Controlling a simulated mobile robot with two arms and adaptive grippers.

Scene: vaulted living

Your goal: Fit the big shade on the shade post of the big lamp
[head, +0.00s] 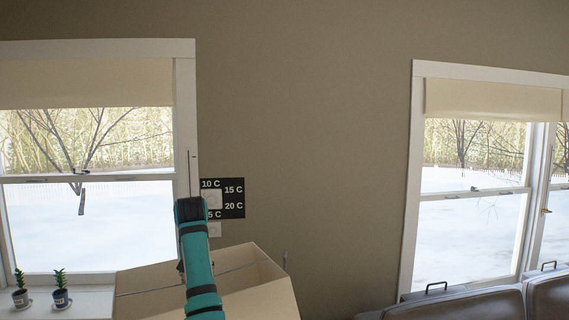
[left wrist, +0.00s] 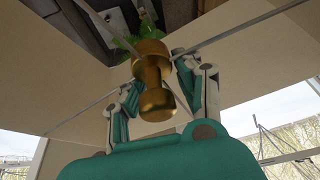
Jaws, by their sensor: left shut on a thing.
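The big shade (head: 255,289), a cream, square, open-topped box shape with thin metal rods across it, is at the bottom of the head view. Its inner cream walls (left wrist: 255,62) surround my gripper in the left wrist view. My left gripper (left wrist: 155,72) is shut on the brass hub (left wrist: 153,108) where the shade's rods meet. In the head view my teal left arm hides part of the shade, and the fingertips are hidden. I cannot make out the big lamp or its shade post for sure. My right gripper is not in view.
Two plants in small pots (head: 60,299) stand on the left window's sill (head: 95,300). A black temperature panel (head: 232,198) hangs on the wall behind the shade. A brown leather seat back (head: 465,304) is at the lower right. Dark and green things (left wrist: 125,42) show beyond the hub, unclear.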

